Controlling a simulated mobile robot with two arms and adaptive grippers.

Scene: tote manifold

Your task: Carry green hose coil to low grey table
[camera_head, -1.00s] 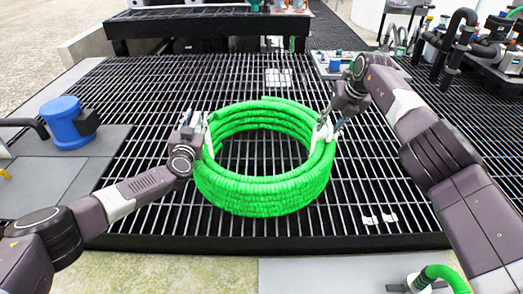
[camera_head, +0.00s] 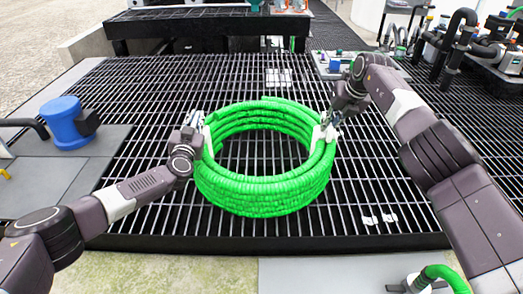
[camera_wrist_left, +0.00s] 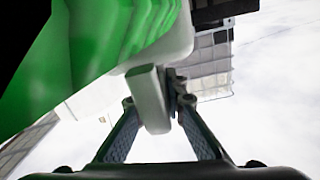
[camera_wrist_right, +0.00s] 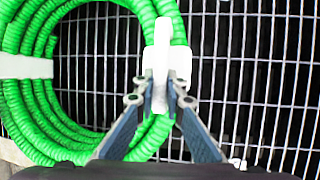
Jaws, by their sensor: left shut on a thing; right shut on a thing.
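The green hose coil (camera_head: 265,192) lies flat, a ring of several stacked turns, on or just over the black grating in the head view. White straps with tabs sit on its left and right sides. My left gripper (camera_head: 196,124) is shut on the left white tab (camera_wrist_left: 150,98). My right gripper (camera_head: 328,128) is shut on the right white tab (camera_wrist_right: 158,70), which also shows in the right wrist view with the coil (camera_wrist_right: 165,20) behind it. I cannot tell whether the coil touches the grating. I cannot identify a low grey table with certainty.
A blue motor-like unit (camera_head: 68,122) stands on a grey plate (camera_head: 70,165) at the left. A black-framed bench (camera_head: 205,22) stands at the back. Pumps and pipes (camera_head: 480,45) are at the far right. The black grating (camera_head: 150,215) around the coil is mostly clear.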

